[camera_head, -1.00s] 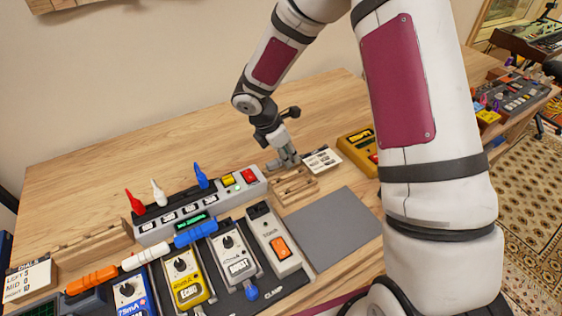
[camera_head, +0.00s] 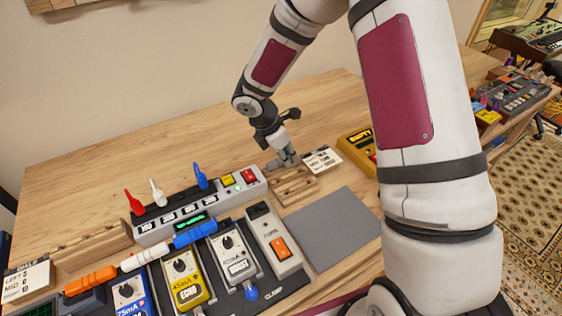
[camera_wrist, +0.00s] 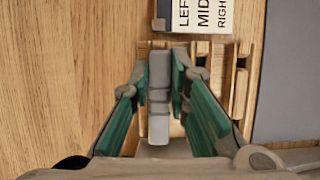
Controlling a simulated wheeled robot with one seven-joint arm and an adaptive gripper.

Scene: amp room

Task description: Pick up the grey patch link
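The grey patch link (camera_wrist: 159,100) is a plain grey bar. It lies between the green-padded fingers of my gripper (camera_wrist: 162,72) in the wrist view. Both pads appear to press against its sides, so my gripper looks shut on it. In the head view my gripper (camera_head: 287,160) is low at the back edge of a slotted wooden rack (camera_head: 297,193); the link is too small to make out clearly there. The rack also shows in the wrist view (camera_wrist: 243,85), beside and under the right finger. I cannot tell whether the link touches the rack.
A printed card (camera_head: 322,160) lies right behind the rack, close to my fingertips. A grey switch box (camera_head: 165,229) with coloured plugs stands left. Several pedals, including a yellow one (camera_head: 188,291), fill the front. A grey mat (camera_head: 333,228) is bare. The wood behind is clear.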

